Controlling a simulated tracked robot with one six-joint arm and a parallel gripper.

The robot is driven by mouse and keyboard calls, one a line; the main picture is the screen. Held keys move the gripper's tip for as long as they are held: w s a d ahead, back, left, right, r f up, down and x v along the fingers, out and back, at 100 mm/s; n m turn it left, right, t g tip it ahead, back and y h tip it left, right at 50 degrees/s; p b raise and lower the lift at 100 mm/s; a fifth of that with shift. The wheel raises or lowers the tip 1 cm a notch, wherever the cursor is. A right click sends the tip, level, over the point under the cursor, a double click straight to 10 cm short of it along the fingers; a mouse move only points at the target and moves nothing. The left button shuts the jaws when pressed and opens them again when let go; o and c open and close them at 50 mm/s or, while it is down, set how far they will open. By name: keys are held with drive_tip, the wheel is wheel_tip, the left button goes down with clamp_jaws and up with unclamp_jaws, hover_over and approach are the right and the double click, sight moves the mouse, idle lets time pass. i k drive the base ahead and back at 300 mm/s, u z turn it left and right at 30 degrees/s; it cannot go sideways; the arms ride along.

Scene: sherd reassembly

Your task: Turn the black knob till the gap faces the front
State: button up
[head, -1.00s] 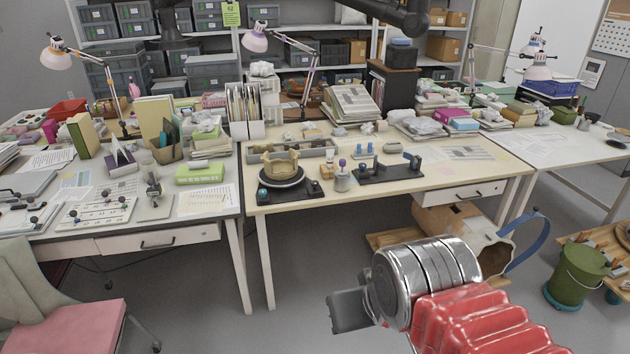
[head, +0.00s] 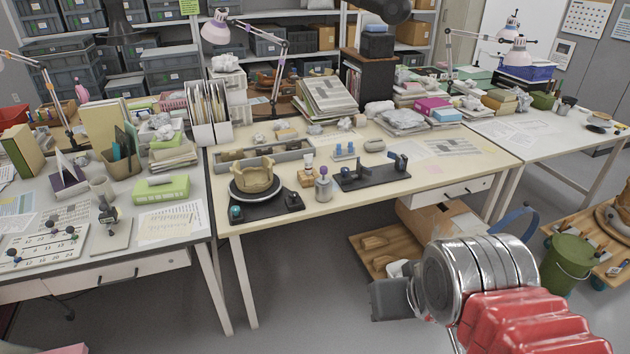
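A tan, broken-rimmed pot (head: 255,179) stands on a round turntable (head: 258,194) near the left front of the middle table. The turntable sits on a black base (head: 268,209). A teal knob (head: 236,212) is at the base's left corner and a small black knob (head: 292,198) at its right. The pot's rim is uneven; I cannot tell for sure which way its gap faces. My gripper (head: 388,299) is low at the right, in front of the table and well apart from the turntable. Only a dark part of it shows beyond my wrist; its fingertips are not clear.
A wooden pallet (head: 372,246) and a green bucket (head: 568,262) are on the floor at right.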

sight(293, 195)
drive_tip(key=z, duration=0.05)
drive_tip(key=i, duration=1.2)
drive_tip(key=u, duration=0.55)
